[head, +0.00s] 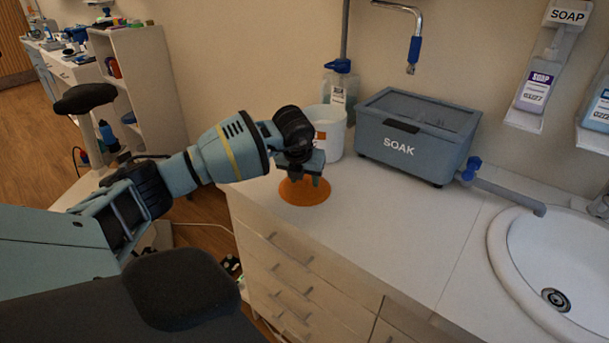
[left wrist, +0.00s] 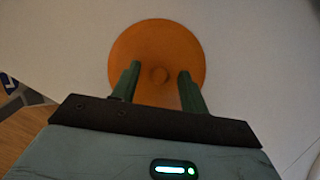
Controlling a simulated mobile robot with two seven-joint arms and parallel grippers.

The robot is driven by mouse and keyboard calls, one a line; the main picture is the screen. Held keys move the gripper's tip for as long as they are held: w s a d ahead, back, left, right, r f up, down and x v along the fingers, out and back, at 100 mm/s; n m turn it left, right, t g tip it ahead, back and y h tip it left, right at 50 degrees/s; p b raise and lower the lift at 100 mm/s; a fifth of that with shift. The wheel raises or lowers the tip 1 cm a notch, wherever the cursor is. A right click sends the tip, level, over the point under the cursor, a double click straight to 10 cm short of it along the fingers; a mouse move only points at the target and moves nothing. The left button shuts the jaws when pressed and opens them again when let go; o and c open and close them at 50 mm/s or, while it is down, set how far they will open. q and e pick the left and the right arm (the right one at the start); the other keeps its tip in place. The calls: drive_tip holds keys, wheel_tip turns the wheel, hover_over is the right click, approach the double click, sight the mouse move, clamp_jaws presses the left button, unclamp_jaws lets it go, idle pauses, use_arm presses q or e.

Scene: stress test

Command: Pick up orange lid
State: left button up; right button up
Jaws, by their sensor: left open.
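The orange lid (head: 304,191) lies on the white counter near its left front edge. It is round, with a small raised knob at its middle in the left wrist view (left wrist: 160,45). My left gripper (head: 305,182) is right over the lid, pointing down, and hides part of its far side in the head view. In the left wrist view, its two green fingers (left wrist: 158,80) are apart, on either side of the knob. Whether the fingertips touch the lid I cannot tell. My right gripper is not in view.
A white bucket (head: 333,131) stands just behind the lid. A blue-grey SOAK box (head: 417,137) with a tap is to the right, then a white sink (head: 510,248). The counter (head: 370,212) is clear in front of the box. Soap dispensers (head: 540,85) hang on the wall.

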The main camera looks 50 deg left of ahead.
sight(304, 181)
use_arm(q)
drive_tip(key=shift+c, duration=0.2)
clamp_jaws()
drive_tip(key=shift+r, duration=0.15)
drive_tip(key=shift+r, duration=0.5)
wheel_tip(304, 181, up, 3)
drive_tip(key=shift+f, duration=0.2)
drive_tip(key=s+d+r+b, duration=0.1)
drive_tip(key=s+d, duration=0.8)
drive_tip(key=s, duration=0.4)
drive_tip(key=shift+d+b, duration=0.15)
drive_tip(key=shift+b, duration=0.15)
